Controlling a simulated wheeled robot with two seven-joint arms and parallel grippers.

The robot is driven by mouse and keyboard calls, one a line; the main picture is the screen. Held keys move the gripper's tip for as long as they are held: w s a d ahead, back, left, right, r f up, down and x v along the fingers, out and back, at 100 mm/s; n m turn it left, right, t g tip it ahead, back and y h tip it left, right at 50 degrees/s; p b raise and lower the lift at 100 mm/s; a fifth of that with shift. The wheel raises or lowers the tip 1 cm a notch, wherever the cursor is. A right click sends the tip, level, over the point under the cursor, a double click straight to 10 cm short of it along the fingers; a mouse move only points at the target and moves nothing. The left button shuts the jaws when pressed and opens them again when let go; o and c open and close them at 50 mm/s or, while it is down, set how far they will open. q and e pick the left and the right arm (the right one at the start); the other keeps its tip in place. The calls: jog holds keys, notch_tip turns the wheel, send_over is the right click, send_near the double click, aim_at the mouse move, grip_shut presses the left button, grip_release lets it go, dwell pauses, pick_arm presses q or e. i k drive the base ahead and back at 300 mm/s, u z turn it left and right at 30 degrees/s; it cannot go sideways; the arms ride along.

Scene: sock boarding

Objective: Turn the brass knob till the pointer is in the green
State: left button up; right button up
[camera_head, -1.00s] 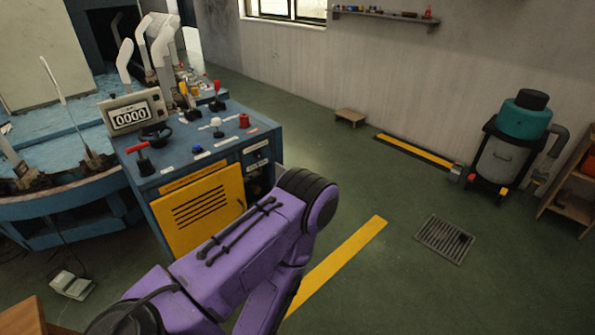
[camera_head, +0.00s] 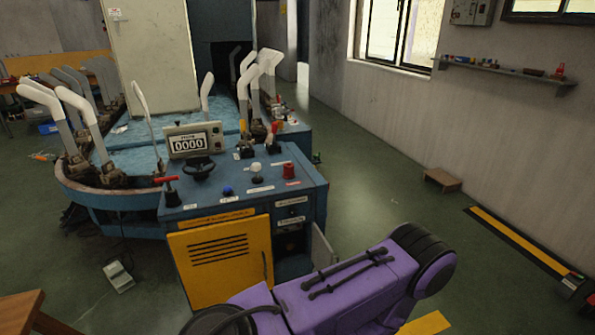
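The blue control console (camera_head: 310,192) stands left of centre. Its top carries a grey counter box (camera_head: 199,139) reading 0000, a black handwheel (camera_head: 199,168), a red T-handle (camera_head: 168,190), a blue button (camera_head: 228,191), a white knob (camera_head: 256,167) and a red knob (camera_head: 289,170). A yellow louvred panel (camera_head: 220,260) covers much of the front. Right of it are labelled plates and a dark recess (camera_head: 291,243) whose small contents I cannot make out. I cannot pick out a brass knob, a pointer or a green band. Neither gripper is in view.
My purple arm link crosses the bottom, hiding floor before the console. A blue machine bed (camera_head: 120,197) with upright white forms (camera_head: 80,105) stands behind and left. A pedal (camera_head: 118,277) lies on the floor, and a wooden table corner (camera_head: 25,312) is lower left. Floor to the right is mostly open.

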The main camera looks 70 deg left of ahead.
aim_at(289, 244)
jog(key=u, duration=0.5)
jog(key=i, duration=0.9)
jog(key=u, duration=1)
jog(key=i, duration=0.3)
jog(key=u, duration=0.3)
